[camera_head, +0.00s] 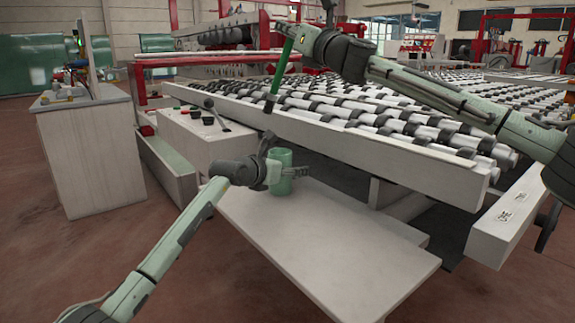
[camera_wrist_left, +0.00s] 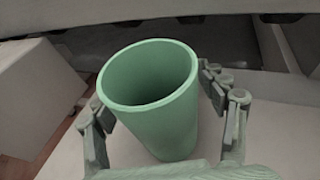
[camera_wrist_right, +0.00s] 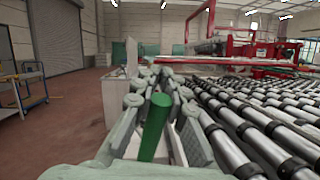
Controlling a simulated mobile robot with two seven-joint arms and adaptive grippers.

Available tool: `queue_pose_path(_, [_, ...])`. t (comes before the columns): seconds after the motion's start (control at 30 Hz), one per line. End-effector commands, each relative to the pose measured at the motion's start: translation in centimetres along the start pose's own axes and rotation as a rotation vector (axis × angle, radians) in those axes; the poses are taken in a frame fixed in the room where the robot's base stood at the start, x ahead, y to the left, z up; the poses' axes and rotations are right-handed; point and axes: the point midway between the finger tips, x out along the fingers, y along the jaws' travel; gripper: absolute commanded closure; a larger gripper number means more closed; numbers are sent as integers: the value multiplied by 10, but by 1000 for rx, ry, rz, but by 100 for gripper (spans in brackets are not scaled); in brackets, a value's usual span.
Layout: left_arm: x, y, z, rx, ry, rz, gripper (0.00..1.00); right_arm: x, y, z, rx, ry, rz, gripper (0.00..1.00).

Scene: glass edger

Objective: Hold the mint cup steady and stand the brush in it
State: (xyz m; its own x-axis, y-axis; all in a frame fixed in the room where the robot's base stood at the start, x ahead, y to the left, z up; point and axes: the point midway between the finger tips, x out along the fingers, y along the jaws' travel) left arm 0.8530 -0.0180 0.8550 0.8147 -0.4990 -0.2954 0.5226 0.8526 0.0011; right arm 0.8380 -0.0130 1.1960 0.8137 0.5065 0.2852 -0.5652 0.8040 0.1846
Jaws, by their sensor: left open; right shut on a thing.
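The mint cup (camera_head: 280,172) stands upright and empty on the pale table. My left gripper (camera_head: 283,158) is open, with one finger on each side of the cup. The left wrist view shows the cup (camera_wrist_left: 165,125) between the left fingers (camera_wrist_left: 156,95); whether they touch it is unclear. The green brush (camera_head: 284,67) hangs from my right gripper (camera_head: 294,31), its dark end lower and slightly left of its top. It is high above the cup, apart from it. The right wrist view shows the brush's green handle (camera_wrist_right: 154,128) between the right fingers (camera_wrist_right: 155,100).
The pale table (camera_head: 330,245) is clear in front of the cup. A long machine beam (camera_head: 340,136) and roller bed (camera_head: 400,110) lie behind it. A control box with knobs (camera_head: 207,128) stands left of the beam. A cabinet (camera_head: 92,150) stands further left.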

Motion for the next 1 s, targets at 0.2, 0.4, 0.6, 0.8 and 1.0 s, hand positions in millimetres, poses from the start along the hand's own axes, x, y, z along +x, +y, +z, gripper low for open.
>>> queue_pose_path(0.2, [2, 0, 0, 0, 1, 0, 28, 0, 0, 0, 0, 0, 0, 100])
queue_pose_path(0.4, [2, 0, 0, -1, 1, 0, 42, 0, 0, 0, 0, 0, 0, 100])
queue_pose_path(0.6, [2, 0, 0, -1, 1, 0, 67, 0, 0, 0, 0, 0, 0, 100])
queue_pose_path(0.8, [2, 0, 0, -1, 1, 0, 86, 0, 0, 0, 0, 0, 0, 100])
queue_pose_path(1.0, [2, 0, 0, -1, 1, 0, 88, 0, 0, 0, 0, 0, 0, 100])
